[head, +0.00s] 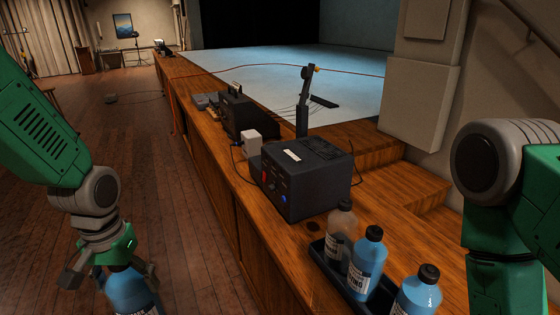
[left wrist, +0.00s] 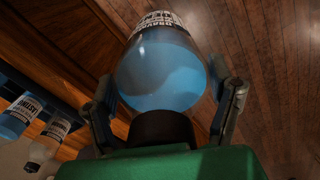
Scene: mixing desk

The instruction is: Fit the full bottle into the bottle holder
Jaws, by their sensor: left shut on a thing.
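My left gripper (head: 112,274) points down at the lower left of the head view, shut on a full blue bottle (head: 130,291). The bottle hangs upright below it, over the floor side of the wooden ledge. In the left wrist view the bottle (left wrist: 160,75) sits between the two fingers (left wrist: 166,100), its black cap (left wrist: 163,128) towards the palm and its white label farther off. A dark tray (head: 334,282) on the ledge has bottles standing along it; I cannot tell whether it is the bottle holder. My right gripper is out of view.
The tray row shows a mostly clear bottle (head: 341,232) and two blue bottles (head: 366,262) (head: 417,296). A black machine (head: 306,180) with a red switch stands just behind. More equipment (head: 240,115) lines the wooden ledge (head: 235,210). The floor (head: 130,170) at left is largely clear.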

